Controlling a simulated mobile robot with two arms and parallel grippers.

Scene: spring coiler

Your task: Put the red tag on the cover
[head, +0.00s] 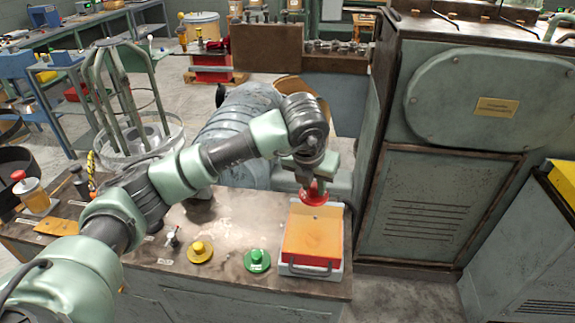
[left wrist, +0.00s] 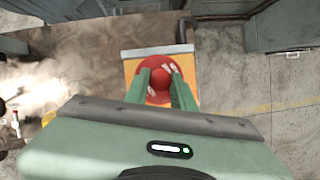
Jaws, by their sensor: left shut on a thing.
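The red tag (head: 314,193) is a round disc with a knob. My left gripper (head: 312,180) is shut on its knob and holds it over the far part of the orange cover (head: 311,238). In the left wrist view the red tag (left wrist: 160,88) sits between the green fingers (left wrist: 160,80), with the orange cover (left wrist: 130,66) beneath it. I cannot tell whether the disc touches the cover. The cover lies on a white-edged box with a handle at its front. My right gripper is not in view.
A yellow tag (head: 200,251) and a green tag (head: 257,261) lie on the worn bench top (head: 225,215) left of the cover. A large green machine cabinet (head: 440,205) stands close on the right. A grey cylinder is behind the bench.

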